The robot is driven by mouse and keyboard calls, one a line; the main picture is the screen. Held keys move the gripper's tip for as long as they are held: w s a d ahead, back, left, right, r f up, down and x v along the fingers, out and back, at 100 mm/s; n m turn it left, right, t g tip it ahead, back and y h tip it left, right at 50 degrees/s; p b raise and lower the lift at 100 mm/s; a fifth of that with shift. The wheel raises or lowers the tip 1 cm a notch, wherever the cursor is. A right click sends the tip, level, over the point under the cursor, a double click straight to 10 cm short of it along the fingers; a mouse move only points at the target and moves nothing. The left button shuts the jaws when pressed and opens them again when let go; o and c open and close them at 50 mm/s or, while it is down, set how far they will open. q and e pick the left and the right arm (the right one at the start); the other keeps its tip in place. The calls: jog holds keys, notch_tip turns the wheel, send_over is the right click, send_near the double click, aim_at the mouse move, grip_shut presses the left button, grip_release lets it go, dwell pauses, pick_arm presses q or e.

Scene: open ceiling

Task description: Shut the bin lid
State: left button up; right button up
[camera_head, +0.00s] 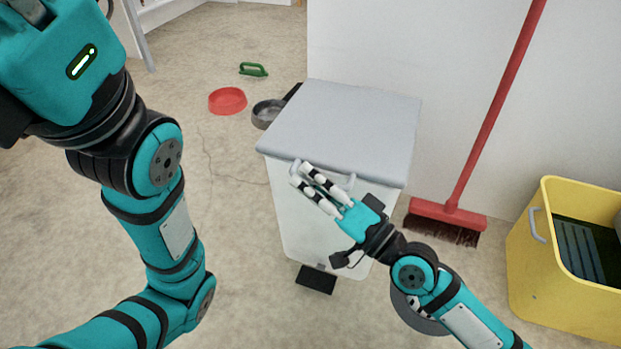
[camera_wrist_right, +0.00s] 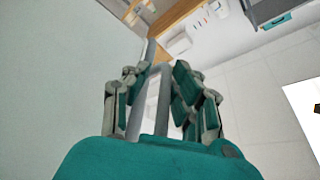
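The bin (camera_head: 310,225) is a tall white box standing on the floor in the middle of the head view. Its grey lid (camera_head: 345,120) lies across the top, and I see no clear gap under its front edge. A grey bar handle (camera_head: 345,181) sits at the bin's front, partly hidden by my right gripper (camera_head: 301,175). The right fingers are apart at the front edge of the lid. In the right wrist view the handle (camera_wrist_right: 162,105) shows between the fingers; firm contact cannot be told. My left arm rises on the left; its gripper is out of view.
A black pedal (camera_head: 316,279) is at the bin's foot. A red broom (camera_head: 447,212) leans on the wall at right, beside a yellow crate (camera_head: 530,260). A red bowl (camera_head: 227,101), a grey bowl (camera_head: 266,114) and a green-handled brush (camera_head: 253,69) lie behind left.

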jog(key=shift+d, duration=0.1)
jog(key=v, duration=1.2)
jog(key=shift+r, duration=0.1)
dwell(0.3)
